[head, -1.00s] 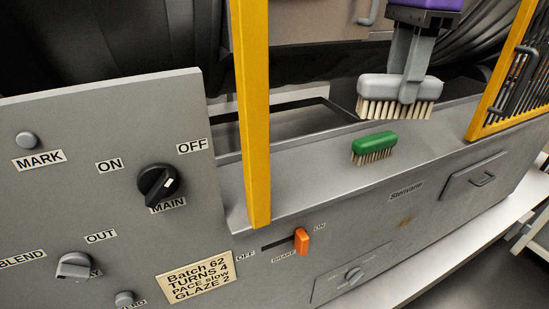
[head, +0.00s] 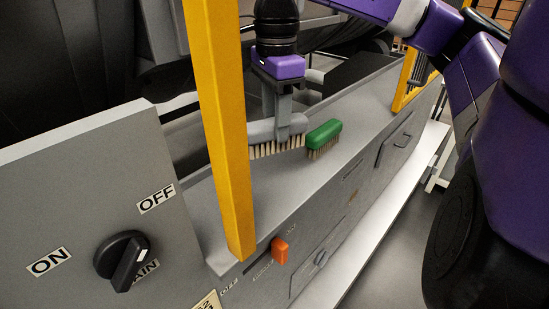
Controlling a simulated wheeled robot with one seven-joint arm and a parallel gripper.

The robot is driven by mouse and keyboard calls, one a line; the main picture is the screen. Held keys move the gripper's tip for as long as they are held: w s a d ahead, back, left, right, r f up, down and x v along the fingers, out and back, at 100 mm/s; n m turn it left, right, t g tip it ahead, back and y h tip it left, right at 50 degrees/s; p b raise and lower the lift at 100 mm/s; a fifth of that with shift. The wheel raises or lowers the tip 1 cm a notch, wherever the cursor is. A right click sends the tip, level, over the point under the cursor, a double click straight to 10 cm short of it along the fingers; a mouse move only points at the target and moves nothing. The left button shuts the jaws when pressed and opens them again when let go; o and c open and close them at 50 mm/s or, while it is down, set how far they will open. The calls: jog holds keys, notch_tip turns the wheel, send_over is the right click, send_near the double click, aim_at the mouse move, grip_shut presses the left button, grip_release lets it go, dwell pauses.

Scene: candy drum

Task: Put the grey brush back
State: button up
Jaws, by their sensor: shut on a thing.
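The grey brush (head: 262,129) hangs bristles down from my gripper (head: 283,132), which is shut on its grey back. It is over the grey machine ledge, just left of the green brush (head: 324,134). The picture does not clearly show whether its bristles touch the ledge. The left end of the grey brush is hidden behind the yellow post. The green brush stands on the ledge, bristles down.
The yellow post (head: 219,130) rises from the ledge (head: 293,185) close to the left of my gripper. An orange brake lever (head: 279,251) is on the machine's front. The MAIN switch (head: 122,261) is on the panel at lower left. A second yellow frame (head: 404,82) stands farther right.

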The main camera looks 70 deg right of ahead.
notch_tip(320, 180, down, 10)
jog(key=shift+r+p, duration=0.25)
jog(key=shift+p, duration=0.45)
jog(key=o, duration=1.2)
jog(key=shift+r, duration=0.1)
notch_tip(320, 180, up, 12)
jog(key=b, duration=0.3)
